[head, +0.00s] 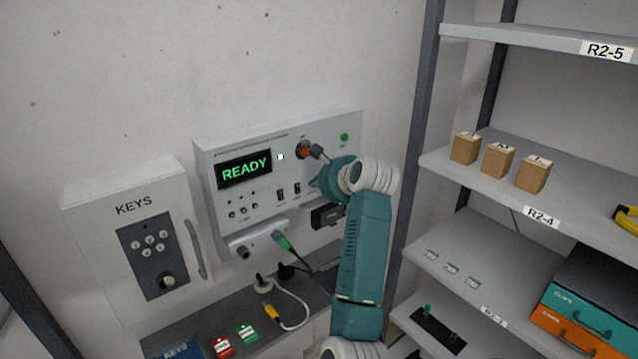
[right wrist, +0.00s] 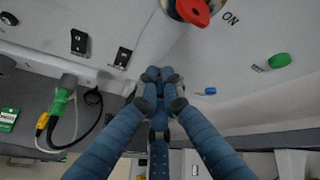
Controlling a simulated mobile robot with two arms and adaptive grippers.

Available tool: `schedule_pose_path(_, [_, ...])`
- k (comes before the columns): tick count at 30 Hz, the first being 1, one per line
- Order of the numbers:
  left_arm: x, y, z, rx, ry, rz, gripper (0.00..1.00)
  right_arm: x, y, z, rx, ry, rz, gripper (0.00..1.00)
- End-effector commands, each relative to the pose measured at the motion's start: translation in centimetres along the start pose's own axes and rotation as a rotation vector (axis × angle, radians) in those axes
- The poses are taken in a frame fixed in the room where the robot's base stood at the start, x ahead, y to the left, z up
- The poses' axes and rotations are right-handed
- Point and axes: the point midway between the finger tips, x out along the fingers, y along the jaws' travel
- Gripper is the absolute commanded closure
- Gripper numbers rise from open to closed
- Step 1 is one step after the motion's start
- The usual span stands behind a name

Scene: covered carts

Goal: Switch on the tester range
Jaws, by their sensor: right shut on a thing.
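My right gripper (head: 322,155) is in front of the panel, close to the handle. In the right wrist view its fingers (right wrist: 160,82) are together below the handle; what they hold is hidden. My left gripper is out of view.
A green button (head: 344,137) and small switches (head: 281,195) are on the panel. A green plug (head: 284,242) with a cable hangs below. The KEYS cabinet (head: 120,260) is at left. Shelving with a grey post (head: 418,130) and small boxes (head: 499,160) stands close at right.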

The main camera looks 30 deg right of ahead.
Motion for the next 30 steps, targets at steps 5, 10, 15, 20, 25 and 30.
schedule_pose_path(5, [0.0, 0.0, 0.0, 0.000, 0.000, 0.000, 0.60, -0.1, -0.3, 0.0, -0.001, -0.001, -0.008, 1.00])
schedule_pose_path(10, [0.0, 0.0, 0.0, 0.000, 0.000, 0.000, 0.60, -0.1, -0.3, 0.1, -0.001, -0.001, -0.008, 0.77])
schedule_pose_path(15, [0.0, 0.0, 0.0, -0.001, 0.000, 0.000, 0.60, -0.1, -0.2, 0.0, -0.001, -0.001, -0.005, 0.77])
schedule_pose_path(20, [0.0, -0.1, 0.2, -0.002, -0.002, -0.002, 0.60, 0.0, -0.1, 0.0, -0.001, -0.001, -0.003, 0.77])
schedule_pose_path(25, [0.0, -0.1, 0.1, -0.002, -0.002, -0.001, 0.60, 0.0, 0.1, 0.0, 0.002, -0.008, -0.011, 0.77])
schedule_pose_path(30, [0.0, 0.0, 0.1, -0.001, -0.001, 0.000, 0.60, 0.1, 0.7, -0.4, 0.021, -0.058, -0.083, 0.77])
